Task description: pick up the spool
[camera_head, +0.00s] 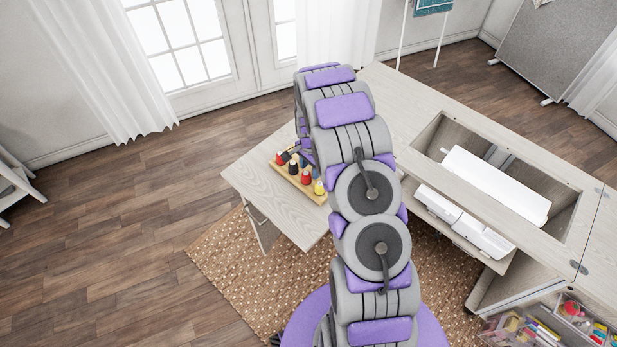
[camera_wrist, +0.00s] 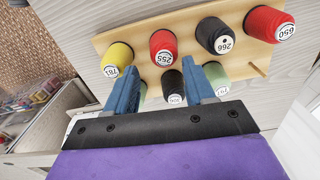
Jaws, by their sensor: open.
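My gripper (camera_wrist: 159,67) is open in the wrist view, its two blue fingers reaching over a wooden rack of thread spools. A black spool (camera_wrist: 173,82) shows between the fingers, nearer the right one; I cannot tell whether they touch. Light green spools show beside it, one (camera_wrist: 216,73) by the right finger and one mostly hidden by the left finger. Beyond stand a yellow spool (camera_wrist: 116,57), a red spool (camera_wrist: 163,44), a black spool (camera_wrist: 215,35) and another red spool (camera_wrist: 265,22). In the head view my arm hides most of the gripper.
The wooden rack (camera_wrist: 104,42) rests on a pale cabinet top; it also shows in the head view (camera_head: 303,192). An empty peg (camera_wrist: 257,71) stands at its right end. The cabinet (camera_head: 245,180) has an open well with a white machine (camera_head: 495,185). Clear tabletop lies left of the rack.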

